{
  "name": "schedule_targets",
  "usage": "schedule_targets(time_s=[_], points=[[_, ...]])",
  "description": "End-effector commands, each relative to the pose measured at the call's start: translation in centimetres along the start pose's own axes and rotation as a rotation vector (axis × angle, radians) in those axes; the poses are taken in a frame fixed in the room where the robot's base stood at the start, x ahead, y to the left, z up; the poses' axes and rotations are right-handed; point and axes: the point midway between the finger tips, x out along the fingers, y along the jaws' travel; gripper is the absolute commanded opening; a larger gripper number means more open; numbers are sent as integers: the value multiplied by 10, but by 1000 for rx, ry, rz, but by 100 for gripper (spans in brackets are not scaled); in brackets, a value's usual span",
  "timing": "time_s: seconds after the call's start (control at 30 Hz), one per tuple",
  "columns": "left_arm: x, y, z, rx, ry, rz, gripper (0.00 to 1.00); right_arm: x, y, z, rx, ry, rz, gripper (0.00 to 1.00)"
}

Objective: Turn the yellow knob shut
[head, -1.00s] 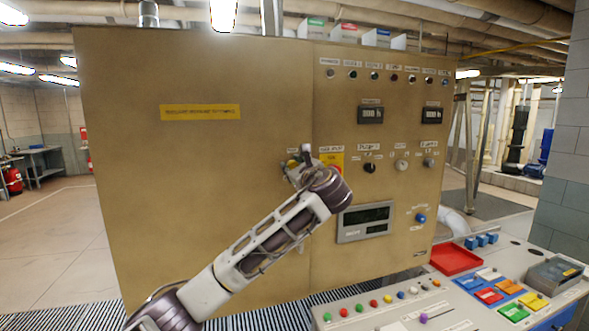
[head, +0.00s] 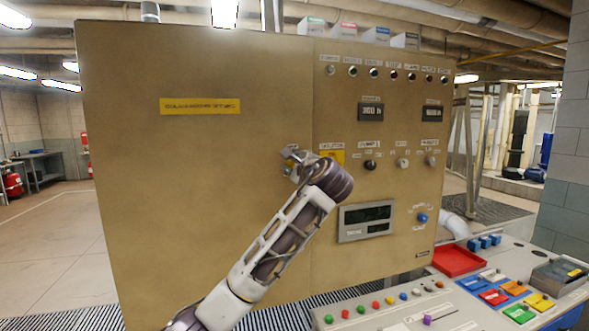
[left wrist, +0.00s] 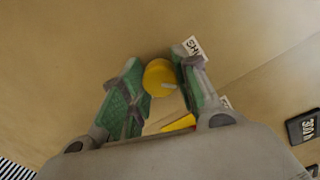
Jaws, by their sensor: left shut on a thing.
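The yellow knob (left wrist: 159,77) sits on the tan front of the control cabinet (head: 200,200), just left of a panel seam. In the left wrist view it lies between the green-padded fingers of my left gripper (left wrist: 160,90), which is shut on it. A pale mark shows on the knob's face near its right side. In the head view my left gripper (head: 292,162) reaches the cabinet from below right, and its fingers mostly cover the knob. My right gripper is not in view.
Right of the gripper are a yellow plate (head: 332,156), partly behind my wrist, a black knob (head: 370,165) and a display (head: 366,221). A sloping console (head: 400,310) with buttons and a red tray (head: 458,261) stands at lower right. Floor is open at left.

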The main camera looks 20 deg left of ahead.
Motion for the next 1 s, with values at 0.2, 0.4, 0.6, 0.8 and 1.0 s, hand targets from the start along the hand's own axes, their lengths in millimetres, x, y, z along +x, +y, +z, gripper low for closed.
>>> schedule_targets(time_s=[0.2, 0.4, 0.6, 0.8, 1.0], points=[[0, 3, -1, -206, 6, 4, 7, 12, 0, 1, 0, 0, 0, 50], [0, 4, -1, -395, 11, 8, 7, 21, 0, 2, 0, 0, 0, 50], [0, 4, -1, -579, 15, 11, 7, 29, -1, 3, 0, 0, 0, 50], [0, 4, -1, -728, 18, 13, 7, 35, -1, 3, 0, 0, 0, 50], [0, 4, -1, -821, 18, 14, 7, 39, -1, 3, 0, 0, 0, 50]])
